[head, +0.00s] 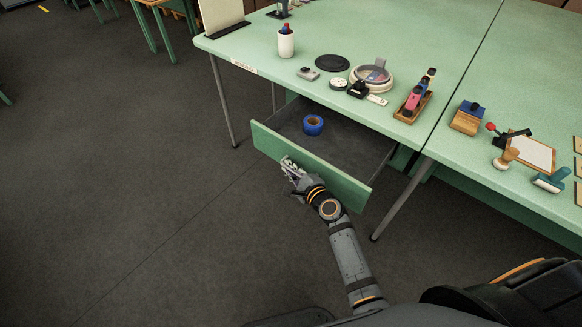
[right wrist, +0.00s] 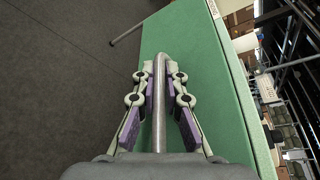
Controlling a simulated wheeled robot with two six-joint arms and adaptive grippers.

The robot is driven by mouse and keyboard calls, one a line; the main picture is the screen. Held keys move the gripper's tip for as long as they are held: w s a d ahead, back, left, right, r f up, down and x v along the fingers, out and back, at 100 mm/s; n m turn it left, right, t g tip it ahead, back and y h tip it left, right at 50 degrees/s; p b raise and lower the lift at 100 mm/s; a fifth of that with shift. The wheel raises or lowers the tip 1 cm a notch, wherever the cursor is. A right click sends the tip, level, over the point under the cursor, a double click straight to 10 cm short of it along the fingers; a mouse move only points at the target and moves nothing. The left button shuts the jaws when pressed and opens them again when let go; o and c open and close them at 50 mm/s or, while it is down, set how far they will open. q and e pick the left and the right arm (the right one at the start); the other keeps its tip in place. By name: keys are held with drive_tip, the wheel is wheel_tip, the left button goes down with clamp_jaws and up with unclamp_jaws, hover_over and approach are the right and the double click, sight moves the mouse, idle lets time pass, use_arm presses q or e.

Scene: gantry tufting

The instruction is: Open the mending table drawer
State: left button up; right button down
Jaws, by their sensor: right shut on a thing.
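The mending table (head: 330,90) is pale green. Its drawer (head: 270,140) stands well open, pulled out toward me. A blue roll of tape (head: 313,125) lies inside on the dark drawer floor. My right gripper (head: 288,165) is at the outer face of the drawer front. In the right wrist view, its purple-padded fingers (right wrist: 160,95) are on both sides of a metal bar handle (right wrist: 159,70) on the green front (right wrist: 205,65), and the gripper is shut on it. My left gripper is in neither view.
On the tabletop are a pen cup (head: 286,43), a black disc (head: 332,63), a round lidded container (head: 372,77) and a wooden holder (head: 412,107). The dark floor (head: 130,170) left of the drawer is clear.

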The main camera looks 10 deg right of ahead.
drive_tip(key=c, duration=1.7)
unclamp_jaws()
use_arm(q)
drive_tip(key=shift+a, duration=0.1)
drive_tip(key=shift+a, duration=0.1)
use_arm(e)
drive_tip(key=shift+s, duration=0.1)
drive_tip(key=v, duration=1.2)
